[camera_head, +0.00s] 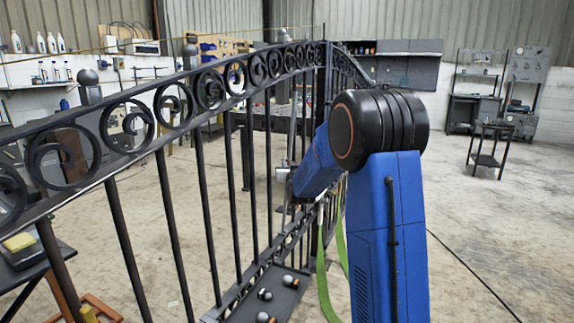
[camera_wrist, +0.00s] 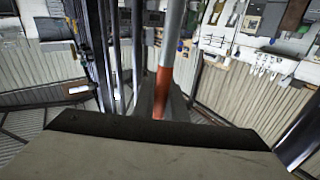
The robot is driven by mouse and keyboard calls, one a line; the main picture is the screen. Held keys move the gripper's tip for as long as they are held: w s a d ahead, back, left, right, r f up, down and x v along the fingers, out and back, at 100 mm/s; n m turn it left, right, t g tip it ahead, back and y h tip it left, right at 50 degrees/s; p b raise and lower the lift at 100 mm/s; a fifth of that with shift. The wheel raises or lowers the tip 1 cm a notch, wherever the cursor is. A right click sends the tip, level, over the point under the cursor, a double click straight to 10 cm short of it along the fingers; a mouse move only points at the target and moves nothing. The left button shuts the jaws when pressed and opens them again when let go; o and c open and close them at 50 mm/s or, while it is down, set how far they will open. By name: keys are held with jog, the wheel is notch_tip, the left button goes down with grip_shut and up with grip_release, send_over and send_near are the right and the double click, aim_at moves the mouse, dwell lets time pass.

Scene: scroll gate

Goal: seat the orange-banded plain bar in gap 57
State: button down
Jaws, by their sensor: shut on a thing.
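The orange-banded plain bar (camera_wrist: 172,40) is a grey rod in the wrist view, with its orange band (camera_wrist: 162,88) at my gripper (camera_wrist: 160,105). My gripper is shut around the bar at the band, and the bar runs up and away from it. In the head view my gripper (camera_head: 284,174) is partly hidden by my blue arm, beside the gate. A thin light rod (camera_head: 292,130) stands nearly upright there. The black scroll gate (camera_head: 205,205) has upright bars under a row of scroll rings. No gap number is readable, so I cannot tell gap 57.
Several small knobs lie on a dark plate (camera_head: 240,313) at the gate's foot. Green straps (camera_head: 322,275) hang by the gate near my arm. The floor (camera_head: 490,230) at the right is mostly open.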

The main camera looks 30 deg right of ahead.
jog(key=shift+f, duration=0.9)
dwell(1.4)
jog(key=shift+w+a, duration=0.5)
jog(key=shift+w, duration=0.15)
dwell(1.1)
